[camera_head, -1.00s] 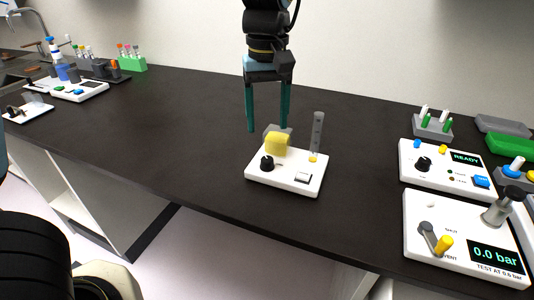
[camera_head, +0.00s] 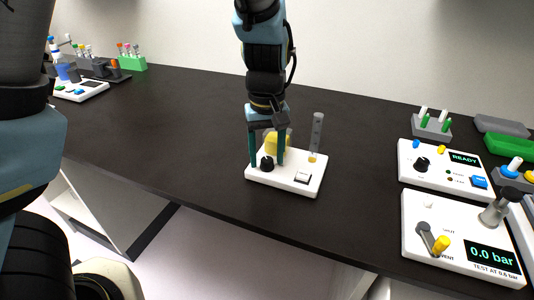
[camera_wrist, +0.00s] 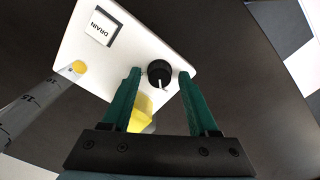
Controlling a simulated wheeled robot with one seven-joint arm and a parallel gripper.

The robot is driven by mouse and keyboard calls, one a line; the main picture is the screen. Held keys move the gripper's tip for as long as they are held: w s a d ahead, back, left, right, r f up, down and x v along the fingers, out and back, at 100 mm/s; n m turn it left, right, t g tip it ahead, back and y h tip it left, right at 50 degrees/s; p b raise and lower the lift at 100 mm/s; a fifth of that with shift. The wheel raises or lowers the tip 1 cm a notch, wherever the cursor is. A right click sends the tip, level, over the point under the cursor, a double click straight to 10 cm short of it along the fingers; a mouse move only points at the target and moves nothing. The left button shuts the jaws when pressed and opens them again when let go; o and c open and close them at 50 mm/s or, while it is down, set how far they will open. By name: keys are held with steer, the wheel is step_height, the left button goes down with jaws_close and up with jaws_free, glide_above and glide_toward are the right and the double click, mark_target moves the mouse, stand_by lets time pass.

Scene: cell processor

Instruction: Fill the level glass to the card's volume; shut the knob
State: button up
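The level glass (camera_head: 317,132) is a clear graduated tube standing upright at the back right of a white base plate (camera_head: 285,182). A little yellow shows at its foot; its level is unreadable. It also shows in the wrist view (camera_wrist: 35,108). The black knob (camera_head: 267,164) is at the plate's left, its white pointer mark visible in the wrist view (camera_wrist: 160,75). My gripper (camera_head: 267,165) is open, with its green fingers on either side of the knob and gaps visible in the wrist view.
A READY panel (camera_head: 445,167) and a pressure panel (camera_head: 460,240) reading 0.0 bar stand at the right. A green rack (camera_head: 132,63) is at the far left. Dark bench top around the plate is clear.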

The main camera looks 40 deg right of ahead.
mark_target(267, 159)
jaws_close()
stand_by(0.3)
steer(key=m, duration=0.4)
steer(key=shift+m+b, duration=0.3)
steer(key=shift+m, duration=0.1)
steer(key=shift+o, duration=0.8)
jaws_free()
steer(key=shift+r, duration=0.1)
step_height(267, 159, up, 11)
steer(key=b, duration=0.1)
steer(key=shift+b, duration=0.3)
